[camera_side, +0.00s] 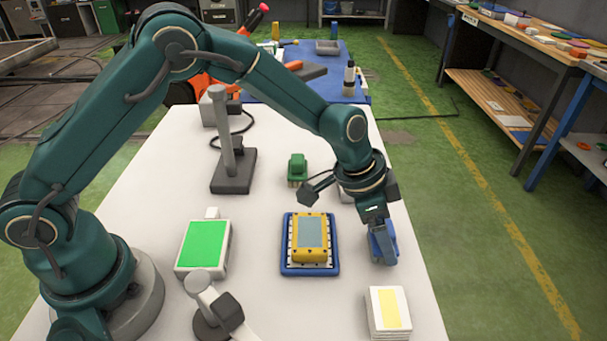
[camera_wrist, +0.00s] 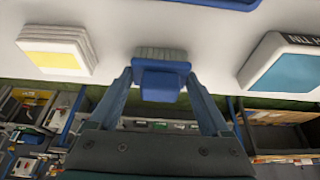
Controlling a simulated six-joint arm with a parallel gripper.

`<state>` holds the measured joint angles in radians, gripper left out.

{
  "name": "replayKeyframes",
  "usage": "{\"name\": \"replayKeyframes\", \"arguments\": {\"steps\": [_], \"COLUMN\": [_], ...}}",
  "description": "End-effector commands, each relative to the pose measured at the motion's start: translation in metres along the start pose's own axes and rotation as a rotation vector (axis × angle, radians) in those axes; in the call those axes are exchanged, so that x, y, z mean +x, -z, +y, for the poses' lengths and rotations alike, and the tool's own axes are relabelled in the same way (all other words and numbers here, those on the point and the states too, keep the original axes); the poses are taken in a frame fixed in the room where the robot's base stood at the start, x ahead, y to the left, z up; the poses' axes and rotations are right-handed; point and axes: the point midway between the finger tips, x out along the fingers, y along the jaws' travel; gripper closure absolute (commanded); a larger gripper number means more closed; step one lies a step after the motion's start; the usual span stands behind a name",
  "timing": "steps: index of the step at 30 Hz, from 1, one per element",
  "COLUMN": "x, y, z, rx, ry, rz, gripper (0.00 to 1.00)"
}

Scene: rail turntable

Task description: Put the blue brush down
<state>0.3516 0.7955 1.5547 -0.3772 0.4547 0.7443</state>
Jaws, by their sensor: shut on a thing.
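The blue brush (camera_wrist: 160,82) sits between the two fingers of my gripper (camera_wrist: 162,90) in the wrist view, its pale bristles turned away from the gripper towards the white table. In the side view the blue brush (camera_side: 384,244) is at the right part of the table, under my wrist. My gripper (camera_side: 380,226) is shut on it there, pointing down. I cannot tell whether the bristles touch the table.
Left of the brush, a yellow device (camera_side: 311,254) sits on a blue tray (camera_side: 309,271). A white stack with a yellow label (camera_side: 388,311) stands nearer the front. A green brush (camera_side: 297,170) stands further back. A green-topped box (camera_side: 205,245) lies left. White table (camera_side: 262,240) is bare between them.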

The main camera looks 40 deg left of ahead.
Motion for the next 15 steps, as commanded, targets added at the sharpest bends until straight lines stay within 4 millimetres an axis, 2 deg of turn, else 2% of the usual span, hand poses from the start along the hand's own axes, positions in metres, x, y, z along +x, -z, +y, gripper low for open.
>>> {"name": "replayKeyframes", "arguments": {"steps": [9, 10, 11, 15], "x": [0.0029, 0.0025, 0.0024, 0.0022], "y": [-0.0013, -0.0011, -0.0010, -0.0009], "z": [-0.0001, -0.0001, -0.0002, -0.0002], "rx": [0.001, 0.002, 0.002, 0.001], "ry": [0.000, 0.000, 0.000, 0.000], "rz": [0.000, 0.000, 0.000, 0.000], "gripper": [0.79, 0.07, 0.00, 0.00]}}
